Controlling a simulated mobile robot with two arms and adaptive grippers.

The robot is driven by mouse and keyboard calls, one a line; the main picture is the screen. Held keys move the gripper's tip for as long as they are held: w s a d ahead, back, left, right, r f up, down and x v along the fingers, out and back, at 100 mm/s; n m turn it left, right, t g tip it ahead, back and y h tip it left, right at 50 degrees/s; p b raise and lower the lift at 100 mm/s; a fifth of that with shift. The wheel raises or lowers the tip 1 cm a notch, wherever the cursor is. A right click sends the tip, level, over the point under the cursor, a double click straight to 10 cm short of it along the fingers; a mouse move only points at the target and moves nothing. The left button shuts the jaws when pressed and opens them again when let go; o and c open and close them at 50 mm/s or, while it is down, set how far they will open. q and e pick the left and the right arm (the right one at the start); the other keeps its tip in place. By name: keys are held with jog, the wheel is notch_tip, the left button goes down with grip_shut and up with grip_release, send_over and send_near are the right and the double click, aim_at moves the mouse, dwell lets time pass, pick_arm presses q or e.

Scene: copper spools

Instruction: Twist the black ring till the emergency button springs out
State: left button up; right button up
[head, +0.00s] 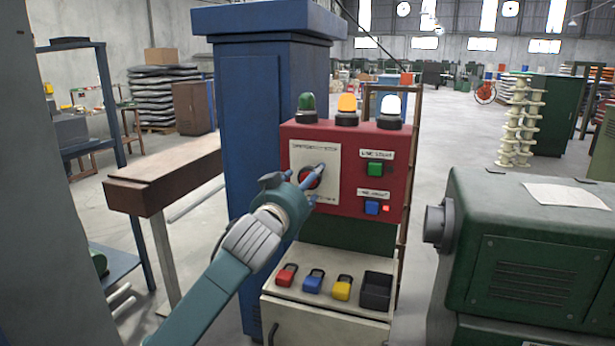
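The fingers and gripper body cover much of the button, so the black ring is mostly hidden. I cannot tell whether the fingers touch or grip the ring. My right gripper is not in view.
Green, amber and white lamps (347,108) top the box. A green button (375,169) and a blue button (371,207) sit at its right. Padlocks (313,281) and a black bin (376,291) lie on the cabinet below. A green machine (530,250) stands at right.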

pick_arm(q)
jog(key=shift+w+d, duration=0.2)
jog(key=shift+w, duration=0.4)
jog(key=c, duration=1.2)
jog(key=shift+o, duration=0.2)
